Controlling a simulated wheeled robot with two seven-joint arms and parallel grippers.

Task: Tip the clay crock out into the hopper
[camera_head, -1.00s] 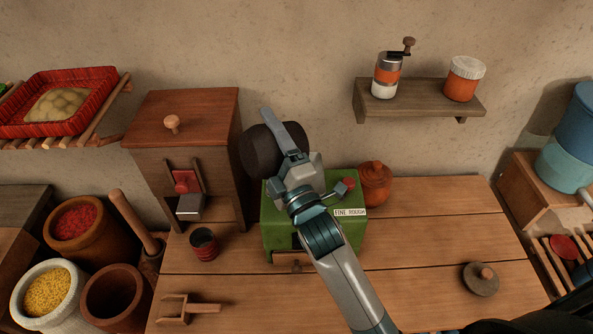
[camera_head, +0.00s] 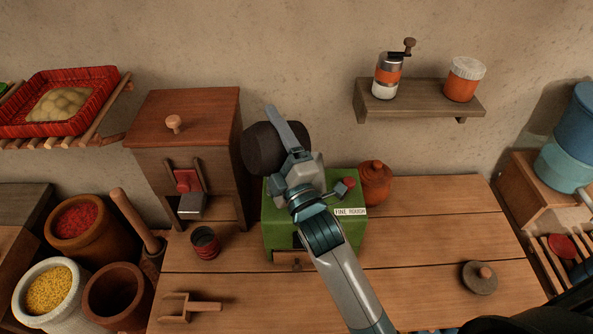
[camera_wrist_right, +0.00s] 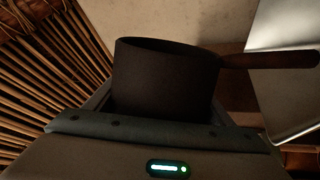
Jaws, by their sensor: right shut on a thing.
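My right gripper (camera_head: 298,165) is shut on the dark clay crock (camera_head: 265,148), which lies tilted on its side above the back left of the green mill box (camera_head: 285,235). The crock's mouth is turned away in the head view, so its contents are hidden. In the right wrist view the crock (camera_wrist_right: 165,80) fills the middle, its rim at the top, its inside not visible. No hopper opening shows; my gripper and the crock cover the mill's top. My left gripper is not in view.
A wooden cabinet (camera_head: 185,115) stands close left of the crock. A lidded brown jar (camera_head: 375,184) is right of the mill. The table's right half is mostly clear.

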